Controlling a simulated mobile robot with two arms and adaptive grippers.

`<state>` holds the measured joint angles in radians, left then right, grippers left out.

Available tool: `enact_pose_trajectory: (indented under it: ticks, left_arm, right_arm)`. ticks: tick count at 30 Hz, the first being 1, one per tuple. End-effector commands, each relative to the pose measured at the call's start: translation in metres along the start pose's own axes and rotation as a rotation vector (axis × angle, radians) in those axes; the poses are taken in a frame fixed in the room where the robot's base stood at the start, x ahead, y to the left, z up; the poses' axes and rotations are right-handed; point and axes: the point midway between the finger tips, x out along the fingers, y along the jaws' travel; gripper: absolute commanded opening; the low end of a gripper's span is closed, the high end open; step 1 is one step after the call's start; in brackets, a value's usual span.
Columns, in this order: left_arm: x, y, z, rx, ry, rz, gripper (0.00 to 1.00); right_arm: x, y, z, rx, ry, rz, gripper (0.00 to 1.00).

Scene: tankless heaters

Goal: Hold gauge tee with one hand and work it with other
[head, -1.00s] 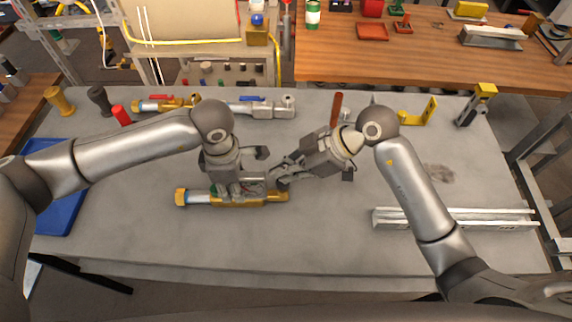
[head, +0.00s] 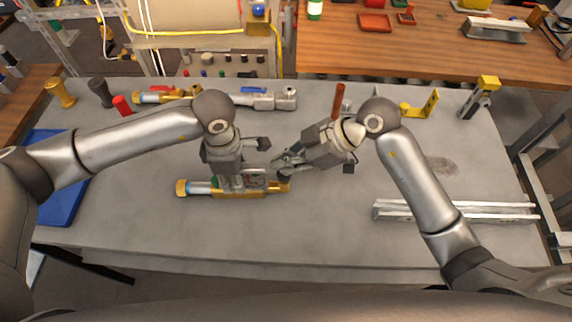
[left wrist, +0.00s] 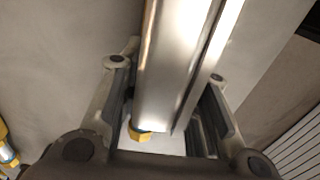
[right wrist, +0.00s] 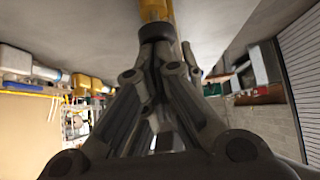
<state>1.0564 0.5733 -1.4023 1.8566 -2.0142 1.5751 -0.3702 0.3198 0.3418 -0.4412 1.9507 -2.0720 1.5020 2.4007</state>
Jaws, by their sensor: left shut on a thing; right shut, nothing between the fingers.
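A brass fitting with a hex end and a blue-white band (head: 200,188), which I take to be the gauge tee, lies lengthwise on the grey bench. My left gripper (head: 238,184) points down over its middle and is shut on it, hiding part of it. In the left wrist view a shiny metal body (left wrist: 182,60) fills the space between the fingers. My right gripper (head: 280,174) is shut and empty at the fitting's right end. In the right wrist view its closed fingertips (right wrist: 157,42) are close to a dark ring and yellow part (right wrist: 156,10); contact is unclear.
Behind lie a brass valve with a red handle (head: 155,98) and a silver one with a blue handle (head: 268,101). A blue tray (head: 62,200) is at left, a metal rail (head: 480,211) at right. The bench front is clear.

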Motion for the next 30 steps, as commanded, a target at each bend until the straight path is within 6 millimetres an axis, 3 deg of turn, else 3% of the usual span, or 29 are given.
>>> enact_pose_trajectory:
  ticks: [2,9,15,21,30]
  left_arm:
    - [-0.001,0.001,0.000,-0.001,-0.001,0.002,0.00]
    - [-0.001,0.001,0.000,-0.001,-0.001,0.002,0.00]
    - [-0.001,0.001,0.000,-0.001,-0.001,0.002,0.00]
    - [-0.001,0.001,0.000,-0.001,-0.001,0.002,0.00]
    - [-0.001,0.001,0.000,-0.001,0.000,0.002,0.00]
  right_arm:
    - [-0.014,0.002,-0.014,-0.008,0.003,0.005,0.00]
    - [-0.070,0.002,-0.014,-0.004,0.002,0.006,0.00]
    - [-0.102,0.002,-0.014,-0.003,0.004,0.005,0.00]
    - [-0.114,0.001,-0.015,-0.003,0.006,0.003,0.00]
    - [-0.114,0.001,-0.015,-0.003,0.007,0.003,0.00]
